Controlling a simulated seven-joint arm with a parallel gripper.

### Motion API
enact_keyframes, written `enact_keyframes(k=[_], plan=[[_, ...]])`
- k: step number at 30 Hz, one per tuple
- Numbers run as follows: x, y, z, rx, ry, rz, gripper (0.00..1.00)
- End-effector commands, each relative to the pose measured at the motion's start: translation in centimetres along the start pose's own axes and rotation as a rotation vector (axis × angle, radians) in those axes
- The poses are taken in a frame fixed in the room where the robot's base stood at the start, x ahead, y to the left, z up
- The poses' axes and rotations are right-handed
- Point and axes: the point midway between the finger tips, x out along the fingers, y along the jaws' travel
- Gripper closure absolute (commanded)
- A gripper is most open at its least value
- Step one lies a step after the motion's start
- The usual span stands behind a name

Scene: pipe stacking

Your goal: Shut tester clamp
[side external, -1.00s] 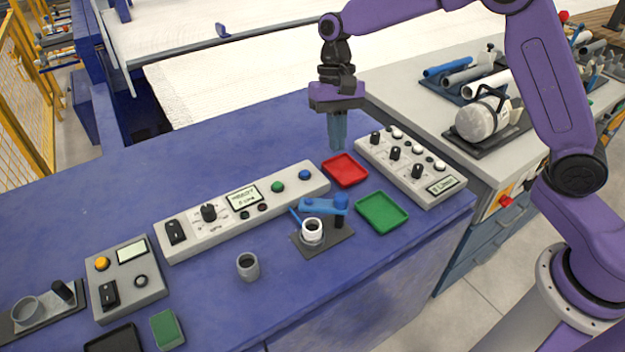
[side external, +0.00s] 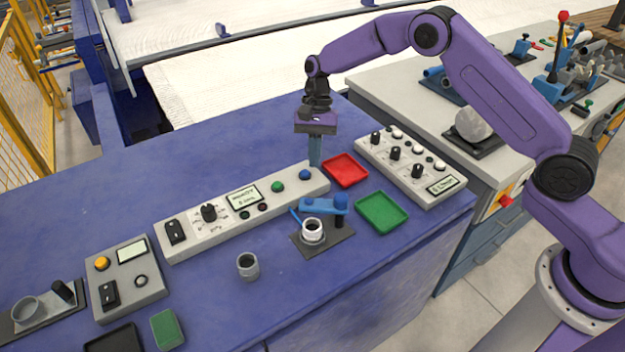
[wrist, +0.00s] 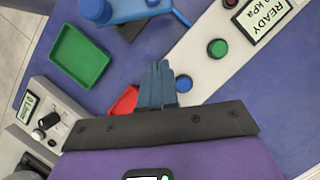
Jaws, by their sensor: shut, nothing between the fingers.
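The tester clamp has a blue arm (side external: 318,206) and a thin blue handle on a grey base plate (side external: 335,240) near the table's front edge. A white pipe fitting (side external: 312,231) stands upright on that plate, just in front of the blue arm. Whether the arm touches the fitting, I cannot tell. The blue clamp arm (wrist: 140,9) also shows at the top of the wrist view, partly cut off. My gripper (side external: 315,163) is shut and empty, fingers down, above and behind the clamp, near the tester panel's right end. Its blue fingers (wrist: 158,66) are together in the wrist view.
The long tester panel (side external: 225,222) has a display reading READY, a green button (side external: 277,187) and a blue button (side external: 305,175). A red tray (side external: 345,170) and a green tray (side external: 382,212) lie right of it. A loose grey pipe piece (side external: 248,266) stands left of the clamp.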

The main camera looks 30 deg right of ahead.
Motion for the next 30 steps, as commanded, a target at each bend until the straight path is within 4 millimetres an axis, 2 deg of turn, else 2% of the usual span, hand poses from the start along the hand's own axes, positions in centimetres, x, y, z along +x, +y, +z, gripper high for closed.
enact_keyframes(k=[3,6,9,15,30], plan=[[2.4,0.1,0.0,0.000,-0.002,0.004,1.00],[3.8,0.0,0.4,-0.002,-0.001,0.002,1.00],[4.2,0.0,1.8,-0.002,0.001,0.001,1.00],[4.8,0.0,3.4,-0.002,0.001,-0.001,1.00],[5.0,0.0,3.8,-0.004,0.001,0.001,1.00]])
